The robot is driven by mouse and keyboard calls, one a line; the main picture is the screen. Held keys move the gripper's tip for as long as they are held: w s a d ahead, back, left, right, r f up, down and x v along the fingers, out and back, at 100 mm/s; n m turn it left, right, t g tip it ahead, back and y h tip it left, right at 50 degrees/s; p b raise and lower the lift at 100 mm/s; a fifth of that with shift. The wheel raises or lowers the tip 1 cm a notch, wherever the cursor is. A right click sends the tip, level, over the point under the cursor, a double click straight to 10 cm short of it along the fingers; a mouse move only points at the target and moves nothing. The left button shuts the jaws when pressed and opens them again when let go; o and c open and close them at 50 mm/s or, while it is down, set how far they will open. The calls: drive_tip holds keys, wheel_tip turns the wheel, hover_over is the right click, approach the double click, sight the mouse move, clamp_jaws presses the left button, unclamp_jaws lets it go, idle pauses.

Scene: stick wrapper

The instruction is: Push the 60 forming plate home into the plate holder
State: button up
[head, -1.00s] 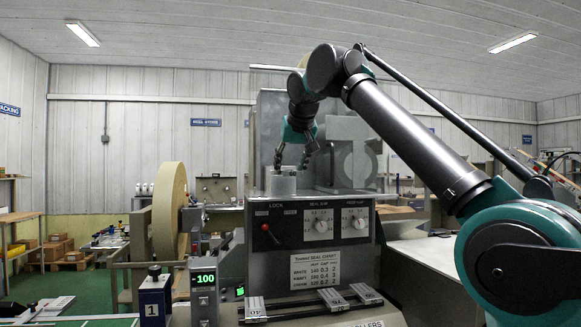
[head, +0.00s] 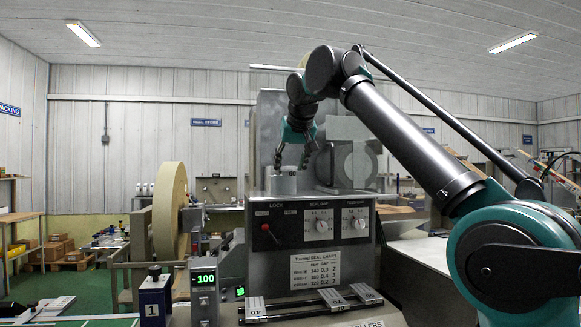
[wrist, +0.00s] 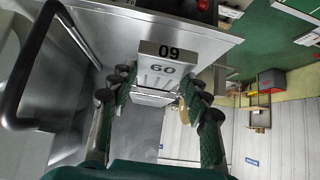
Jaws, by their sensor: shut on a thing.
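The 60 forming plate (wrist: 160,69) is a pale grey piece with "60" on it in the wrist view. My gripper (wrist: 158,86) has one finger on each side of it and is shut on it. In the head view my gripper (head: 292,166) points down at a small pale grey block (head: 283,184) on top of the machine. I cannot tell the plate holder from the plate there, nor how far in the plate sits.
The machine front (head: 310,227) has a red lever and two dials. A large tan reel (head: 169,212) stands to its left. A grey housing (head: 350,160) rises behind and right of my gripper. A dark curved bar (wrist: 25,65) is at the left of the wrist view.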

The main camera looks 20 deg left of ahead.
drive_tip(key=shift+w+a, duration=0.5)
drive_tip(key=shift+w, duration=0.35)
drive_tip(key=shift+w+a, duration=0.5)
drive_tip(key=shift+w, duration=0.3)
drive_tip(key=shift+w+a, duration=0.5)
drive_tip(key=shift+w, duration=0.35)
drive_tip(key=o, duration=1.5)
drive_tip(key=shift+s, duration=0.1)
drive_tip(key=shift+v, duration=1.4)
drive_tip(key=shift+s+d+r, duration=0.1)
drive_tip(key=shift+s+d, duration=0.15)
drive_tip(key=shift+s, duration=0.1)
drive_tip(key=s+d, duration=0.2)
drive_tip(key=s, duration=0.1)
drive_tip(key=s+d, duration=0.2)
drive_tip(key=s, duration=0.1)
drive_tip(key=s+d, duration=0.1)
drive_tip(key=s, duration=0.2)
drive_tip(key=shift+s+d, duration=0.25)
drive_tip(key=shift+d, duration=0.15)
